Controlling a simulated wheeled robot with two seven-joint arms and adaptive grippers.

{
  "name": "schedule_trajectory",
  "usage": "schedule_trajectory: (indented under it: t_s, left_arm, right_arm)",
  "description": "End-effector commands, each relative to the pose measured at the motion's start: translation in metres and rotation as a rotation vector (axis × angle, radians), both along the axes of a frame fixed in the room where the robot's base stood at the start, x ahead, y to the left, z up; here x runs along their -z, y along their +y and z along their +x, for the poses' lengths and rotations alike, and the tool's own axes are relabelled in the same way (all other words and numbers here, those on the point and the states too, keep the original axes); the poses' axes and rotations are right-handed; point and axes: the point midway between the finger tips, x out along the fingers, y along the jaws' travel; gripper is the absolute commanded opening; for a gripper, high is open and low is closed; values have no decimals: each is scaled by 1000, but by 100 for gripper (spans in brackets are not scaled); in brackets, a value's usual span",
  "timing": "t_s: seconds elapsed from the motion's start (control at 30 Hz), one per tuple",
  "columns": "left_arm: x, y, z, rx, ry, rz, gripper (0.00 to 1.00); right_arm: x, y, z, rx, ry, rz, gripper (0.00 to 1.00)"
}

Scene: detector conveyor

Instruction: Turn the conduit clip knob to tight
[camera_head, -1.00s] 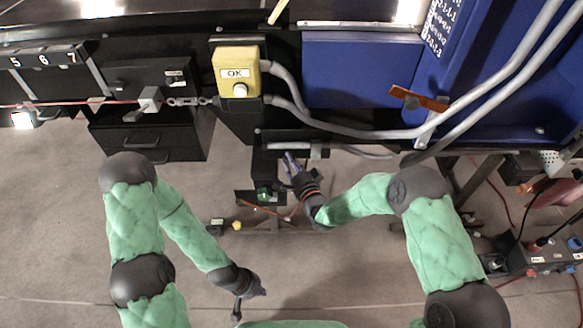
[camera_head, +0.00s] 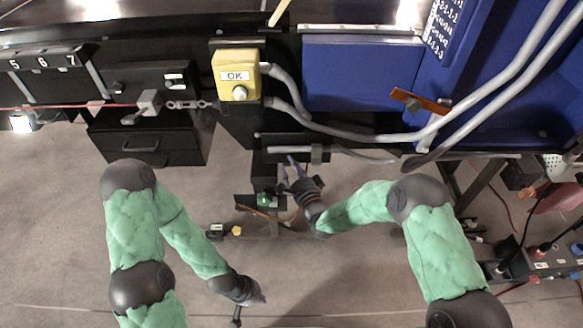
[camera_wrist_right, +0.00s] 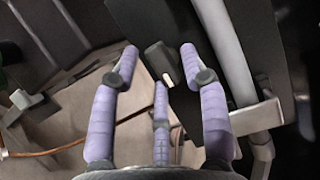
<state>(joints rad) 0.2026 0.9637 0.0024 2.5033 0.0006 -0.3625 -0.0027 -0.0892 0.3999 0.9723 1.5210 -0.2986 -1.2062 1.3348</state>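A small dark knob with a pale mark (camera_wrist_right: 157,63) shows in the right wrist view, on a black panel beside a grey conduit (camera_wrist_right: 222,55). I take it to be the conduit clip knob. My right gripper (camera_wrist_right: 160,62) is open, its purple fingers spread on either side of the knob, with a third finger below it. I cannot tell whether any finger touches. In the head view my right gripper (camera_head: 290,168) is just below the short conduit (camera_head: 350,155) with its grey clip (camera_head: 317,154); the knob is not discernible there. My left gripper (camera_head: 250,302) hangs low over the floor, its fingers too small to judge.
A yellow OK button box (camera_head: 237,75) stands above left. Blue panels (camera_head: 362,72), an orange handle (camera_head: 420,99) and long grey conduits are at the upper right. Black drawers (camera_head: 150,145) are at left. Open floor (camera_head: 50,220) lies at left.

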Motion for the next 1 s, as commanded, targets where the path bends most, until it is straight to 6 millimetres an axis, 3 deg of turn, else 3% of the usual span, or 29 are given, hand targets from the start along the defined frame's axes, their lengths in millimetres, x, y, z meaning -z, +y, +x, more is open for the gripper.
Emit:
schedule_trajectory:
  t_s: [0.43, 1.0]
  left_arm:
    - [0, 0, 0, 0, 0, 0, 0]
    - [0, 0, 0, 0, 0, 0, 0]
  right_arm:
    - [0, -4, -10, -2, -1, -2, 49]
    - [1, -42, -100, 0, 1, -1, 49]
